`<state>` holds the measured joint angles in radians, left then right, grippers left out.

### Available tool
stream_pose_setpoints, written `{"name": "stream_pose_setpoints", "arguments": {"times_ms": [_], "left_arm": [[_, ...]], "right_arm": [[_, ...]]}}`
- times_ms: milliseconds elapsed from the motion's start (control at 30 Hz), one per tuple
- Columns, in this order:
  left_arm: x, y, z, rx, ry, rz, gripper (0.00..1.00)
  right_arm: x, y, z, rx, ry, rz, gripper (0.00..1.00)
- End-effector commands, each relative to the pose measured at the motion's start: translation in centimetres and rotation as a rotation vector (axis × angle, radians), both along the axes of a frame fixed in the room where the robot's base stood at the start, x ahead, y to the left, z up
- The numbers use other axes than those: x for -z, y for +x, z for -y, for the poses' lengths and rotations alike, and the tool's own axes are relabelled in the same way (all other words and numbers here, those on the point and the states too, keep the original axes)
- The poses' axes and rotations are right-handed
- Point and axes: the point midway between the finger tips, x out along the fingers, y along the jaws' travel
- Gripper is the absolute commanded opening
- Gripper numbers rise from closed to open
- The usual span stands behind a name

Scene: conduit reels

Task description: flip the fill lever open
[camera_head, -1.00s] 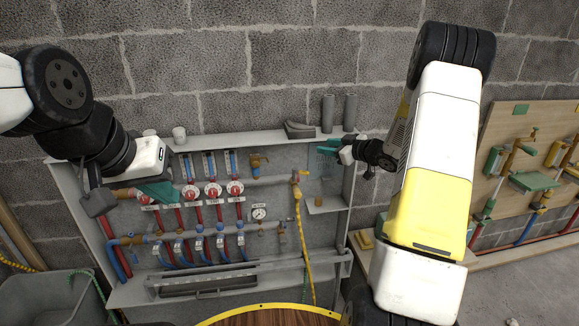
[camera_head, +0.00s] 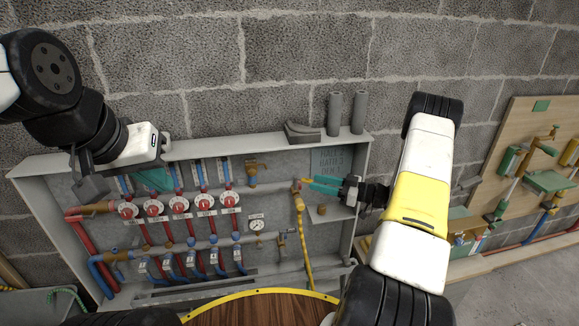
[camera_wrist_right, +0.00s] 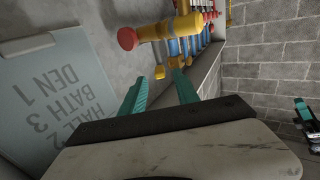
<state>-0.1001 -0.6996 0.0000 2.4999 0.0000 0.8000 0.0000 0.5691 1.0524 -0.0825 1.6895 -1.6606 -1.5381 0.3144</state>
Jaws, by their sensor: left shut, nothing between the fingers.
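The brass fill valve (camera_head: 298,188) with a small orange-yellow lever sits on the right part of the panel, with a yellow hose (camera_head: 301,225) hanging from it. The lever's exact angle is too small to tell. In the right wrist view a red-capped yellow fitting (camera_wrist_right: 150,33) lies just beyond the fingers. My right gripper (camera_head: 314,185) points left with its teal fingertips close beside the valve; contact cannot be told. Its two fingers stand apart with nothing between them in the wrist view (camera_wrist_right: 162,80). My left gripper (camera_head: 152,181) is shut and empty before the panel's upper left.
Several red valves (camera_head: 180,204) and a gauge (camera_head: 257,225) fill the panel's left and middle. A labelled plate (camera_wrist_right: 60,95) lies beside the right gripper. Grey cylinders (camera_head: 335,113) stand on the cabinet top. A round wooden top (camera_head: 262,308) is in front.

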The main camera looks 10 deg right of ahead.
Motion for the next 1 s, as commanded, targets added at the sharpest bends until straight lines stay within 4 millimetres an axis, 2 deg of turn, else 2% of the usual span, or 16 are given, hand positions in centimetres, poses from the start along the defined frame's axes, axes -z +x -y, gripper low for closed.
{"name": "stream_pose_setpoints", "arguments": {"times_ms": [400, 600, 833, 1000], "left_arm": [[0.0, 0.0, 0.0, 0.000, 0.000, 0.000, 0.00], [0.0, 0.0, 0.0, 0.000, 0.000, 0.000, 0.00], [0.0, 0.0, 0.0, 0.000, 0.000, 0.000, 0.00], [0.0, 0.0, 0.0, 0.000, 0.000, 0.000, 0.00]], "right_arm": [[0.0, 3.2, -5.4, -0.002, -0.001, 0.000, 0.37], [0.0, 3.8, -6.4, 0.000, -0.001, 0.002, 0.37], [0.0, 3.8, -6.4, 0.001, -0.002, 0.001, 0.37], [0.0, 3.8, -6.4, 0.001, -0.002, 0.001, 0.04]]}}
